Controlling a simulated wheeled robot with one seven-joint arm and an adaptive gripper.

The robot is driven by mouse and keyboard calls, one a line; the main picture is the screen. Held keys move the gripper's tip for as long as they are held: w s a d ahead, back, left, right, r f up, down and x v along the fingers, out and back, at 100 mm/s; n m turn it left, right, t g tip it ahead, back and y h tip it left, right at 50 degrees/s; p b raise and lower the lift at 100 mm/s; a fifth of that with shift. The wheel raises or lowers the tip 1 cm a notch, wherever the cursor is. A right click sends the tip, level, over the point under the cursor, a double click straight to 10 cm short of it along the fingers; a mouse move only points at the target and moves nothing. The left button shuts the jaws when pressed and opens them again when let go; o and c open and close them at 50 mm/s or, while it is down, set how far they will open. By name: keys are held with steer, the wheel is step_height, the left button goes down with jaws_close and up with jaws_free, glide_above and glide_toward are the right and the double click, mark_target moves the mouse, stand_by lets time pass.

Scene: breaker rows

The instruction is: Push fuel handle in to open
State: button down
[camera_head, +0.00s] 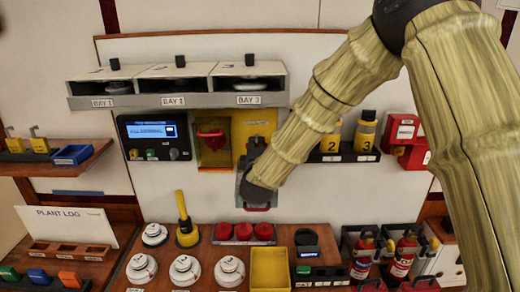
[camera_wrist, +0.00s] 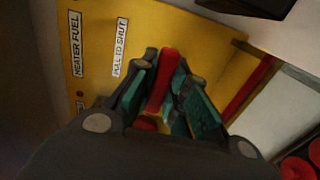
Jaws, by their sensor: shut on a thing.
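The yellow heater fuel panel (camera_head: 262,118) is on the wall under BAY 3. In the wrist view, the panel (camera_wrist: 100,25) carries the labels HEATER FUEL and PULL TO SHUT. The red fuel handle (camera_wrist: 164,75) stands out from it, between the fingers of my gripper (camera_wrist: 163,90). My gripper is shut on the handle, with a green-padded finger on each side. In the head view, my gripper (camera_head: 252,155) is in front of the panel's lower part and hides the handle. I cannot tell how far out the handle stands.
A yellow box with a red part behind a clear front (camera_head: 212,140) is just left of the panel. A display unit (camera_head: 153,137) is further left. Yellow canisters (camera_head: 365,131) stand on a shelf to the right. Red knobs (camera_head: 243,231) and a yellow tray (camera_head: 270,270) are below.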

steer(key=shift+w+a+f, duration=0.25)
steer(key=shift+w+f, duration=0.1)
steer(key=shift+f, duration=0.2)
steer(key=shift+w+d+r, duration=0.15)
steer(key=shift+w, duration=0.1)
steer(key=c, duration=1.4)
jaws_free()
steer(key=shift+w+r, duration=0.1)
steer(key=shift+w, duration=0.2)
steer(key=shift+r, duration=0.15)
steer(key=s, duration=1.2)
steer(key=shift+d, duration=0.1)
